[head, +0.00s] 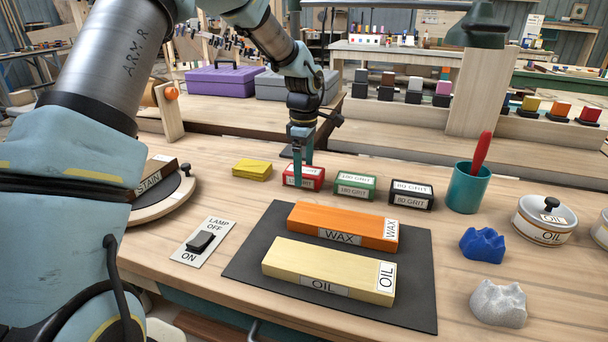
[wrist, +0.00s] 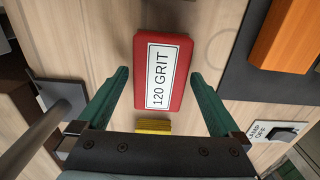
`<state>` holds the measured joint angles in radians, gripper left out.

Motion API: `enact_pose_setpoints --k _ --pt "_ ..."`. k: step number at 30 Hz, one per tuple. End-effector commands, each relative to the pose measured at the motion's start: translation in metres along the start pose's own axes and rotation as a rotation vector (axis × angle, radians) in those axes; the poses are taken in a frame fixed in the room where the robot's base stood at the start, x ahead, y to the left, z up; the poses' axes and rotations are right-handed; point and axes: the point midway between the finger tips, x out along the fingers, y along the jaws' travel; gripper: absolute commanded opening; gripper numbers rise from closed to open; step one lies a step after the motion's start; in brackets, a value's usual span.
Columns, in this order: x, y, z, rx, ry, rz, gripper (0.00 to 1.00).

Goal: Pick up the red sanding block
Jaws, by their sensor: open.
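The red sanding block (head: 304,177) lies on the bench behind the black mat, with a white grit label on its front. In the wrist view the red block (wrist: 178,74) shows a "120 GRIT" label and sits ahead of and between the fingers. My gripper (head: 301,165) is at the block in the head view, pointing down. In the wrist view my gripper (wrist: 160,76) has its two green fingers apart, one on each side of the block, with gaps showing. Whether the fingertips are level with the block cannot be told.
A yellow block (head: 252,170) lies left of the red one; a green block (head: 355,186) and a black block (head: 411,195) lie right. The black mat (head: 250,258) holds an orange WAX block (head: 340,222) and a pale OIL block (head: 325,266). A teal cup (head: 467,190) stands right.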

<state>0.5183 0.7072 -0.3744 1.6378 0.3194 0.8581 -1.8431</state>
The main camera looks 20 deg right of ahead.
Motion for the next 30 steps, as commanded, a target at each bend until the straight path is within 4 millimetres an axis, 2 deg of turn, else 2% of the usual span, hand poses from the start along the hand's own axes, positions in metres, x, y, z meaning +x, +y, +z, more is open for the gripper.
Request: enact_pose_setpoints --k 3,11,30 --pt "0.0111 -0.0001 -0.0004 0.000 0.000 0.000 1.00" --pt "0.0137 0.0001 -0.0004 0.000 0.001 0.001 1.00" --pt "0.0133 0.0002 -0.0005 0.000 0.001 0.002 0.28"
